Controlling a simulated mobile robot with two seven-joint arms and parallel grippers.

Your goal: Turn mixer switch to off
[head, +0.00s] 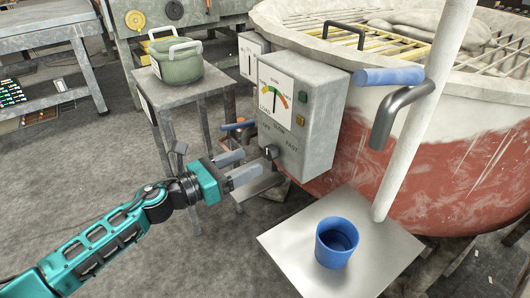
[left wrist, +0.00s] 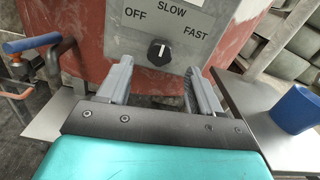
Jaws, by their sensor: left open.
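The mixer switch is a black round knob (head: 271,151) low on the front of the grey control box (head: 318,125). In the left wrist view the knob (left wrist: 159,52) has a white mark that points up towards SLOW, with OFF to its left and FAST to its right. My left gripper (head: 252,162) is open and empty, just in front of the knob and apart from it. In the left wrist view its two fingers (left wrist: 158,70) stand on either side of the knob's line, slightly below it. My right gripper is in neither view.
The box is beside a large red mixer tub (head: 440,180) with a grille on top. A blue cup (head: 337,242) stands on a metal plate (head: 290,250) at the lower right. A blue-handled valve (head: 238,126) is left of the knob. A green pot (head: 176,62) stands on a stand behind.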

